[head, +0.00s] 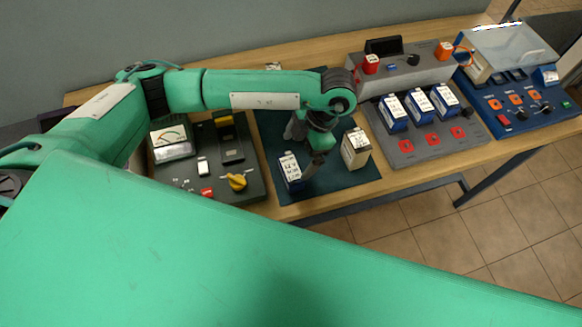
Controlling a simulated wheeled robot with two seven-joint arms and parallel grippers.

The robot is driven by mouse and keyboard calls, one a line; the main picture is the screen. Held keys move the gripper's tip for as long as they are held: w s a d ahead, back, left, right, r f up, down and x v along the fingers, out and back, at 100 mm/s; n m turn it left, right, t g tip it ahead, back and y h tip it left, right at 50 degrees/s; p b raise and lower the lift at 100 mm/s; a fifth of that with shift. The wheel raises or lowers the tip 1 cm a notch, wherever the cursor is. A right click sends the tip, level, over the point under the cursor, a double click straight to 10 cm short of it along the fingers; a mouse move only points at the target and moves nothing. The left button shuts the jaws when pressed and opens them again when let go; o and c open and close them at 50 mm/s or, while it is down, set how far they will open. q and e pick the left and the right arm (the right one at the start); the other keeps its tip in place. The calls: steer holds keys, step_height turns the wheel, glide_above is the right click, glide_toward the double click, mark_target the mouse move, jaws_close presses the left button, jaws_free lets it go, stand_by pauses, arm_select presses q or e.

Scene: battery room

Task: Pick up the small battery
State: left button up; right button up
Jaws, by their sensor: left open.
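Two batteries stand on the dark green mat (345,183). One is blue with a white top label (291,171); the other is beige with a white label (355,148). I cannot tell which one is meant by the small battery. My left gripper (312,170) points down between them, close to the right side of the blue one. It is open, and nothing shows between its fingers. I cannot tell whether it touches the blue battery. The left forearm hides the back part of the mat. My right gripper is out of view.
A dark tester panel with a meter (172,139) and yellow knob (236,182) lies left of the mat. A grey charger (425,143) holding blue batteries stands to the right, then a blue device (515,112) with a clear lid. The wooden table's front edge lies just before the mat.

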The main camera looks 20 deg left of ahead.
mark_target(291, 168)
arm_select(q)
steer(key=shift+a+f, duration=0.2)
steer(key=shift+f, duration=0.4)
steer(key=shift+a+f, duration=0.1)
steer(key=shift+f, duration=0.25)
steer(key=shift+s+f+p, duration=0.25)
steer(key=shift+f+p, duration=0.1)
steer(key=shift+p, duration=0.2)
steer(key=p+x, duration=0.2)
steer(key=x, duration=0.2)
steer(key=shift+f, duration=0.4)
steer(key=c, duration=1.2)
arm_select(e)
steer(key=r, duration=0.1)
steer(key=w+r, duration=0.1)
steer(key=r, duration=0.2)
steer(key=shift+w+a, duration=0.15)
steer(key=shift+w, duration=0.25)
arm_select(q)
steer(key=shift+r, duration=0.2)
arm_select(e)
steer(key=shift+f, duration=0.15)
